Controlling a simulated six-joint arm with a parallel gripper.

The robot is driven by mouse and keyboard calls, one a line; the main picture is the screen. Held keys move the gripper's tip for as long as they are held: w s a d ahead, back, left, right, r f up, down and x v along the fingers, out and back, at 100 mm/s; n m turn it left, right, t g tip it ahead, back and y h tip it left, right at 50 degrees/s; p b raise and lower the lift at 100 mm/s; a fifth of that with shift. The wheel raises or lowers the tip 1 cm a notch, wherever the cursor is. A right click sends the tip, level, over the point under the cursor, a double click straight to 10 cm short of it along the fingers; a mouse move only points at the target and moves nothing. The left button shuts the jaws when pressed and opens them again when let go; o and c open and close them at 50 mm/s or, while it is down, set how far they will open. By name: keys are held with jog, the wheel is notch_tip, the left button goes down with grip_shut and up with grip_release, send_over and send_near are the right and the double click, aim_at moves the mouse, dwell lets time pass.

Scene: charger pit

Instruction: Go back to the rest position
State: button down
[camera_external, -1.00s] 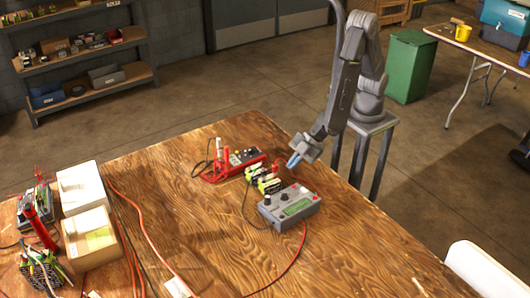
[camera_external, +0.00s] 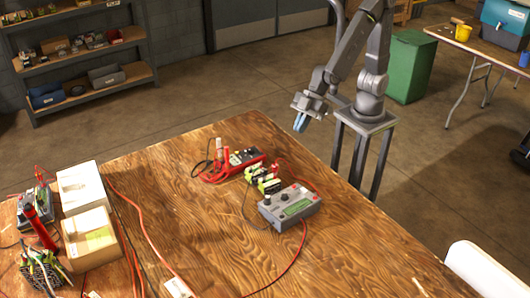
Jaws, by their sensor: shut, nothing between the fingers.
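My gripper (camera_external: 300,122) has blue fingertips that point down. It hangs in the air near the table's far right edge, close to my arm's stand, and holds nothing. My arm is folded back above its stand. The grey charger box (camera_external: 290,206) with a green display and knobs lies on the wooden table, clear of my gripper. Black and green battery packs (camera_external: 264,181) stand just behind the box, with red and black leads beside them.
A red device (camera_external: 238,162) with a white-capped upright piece sits behind the batteries. White boxes (camera_external: 90,236), tools and cables fill the table's left side. The table's front middle (camera_external: 215,245) is mostly bare. A green bin (camera_external: 411,66) stands behind my arm.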

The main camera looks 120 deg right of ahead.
jog(key=s+d+r+m+g+h, duration=0.1)
jog(key=s+d+r, duration=0.3)
jog(key=s, duration=0.3)
jog(key=s+d+r+m+g+h, duration=0.1)
jog(key=s+d+r+m, duration=0.1)
jog(key=s+d+r, duration=0.2)
jog(key=s+r, duration=0.3)
jog(key=s, duration=0.1)
jog(key=shift+s+d, duration=0.15)
jog(key=shift+s, duration=0.15)
dwell(0.4)
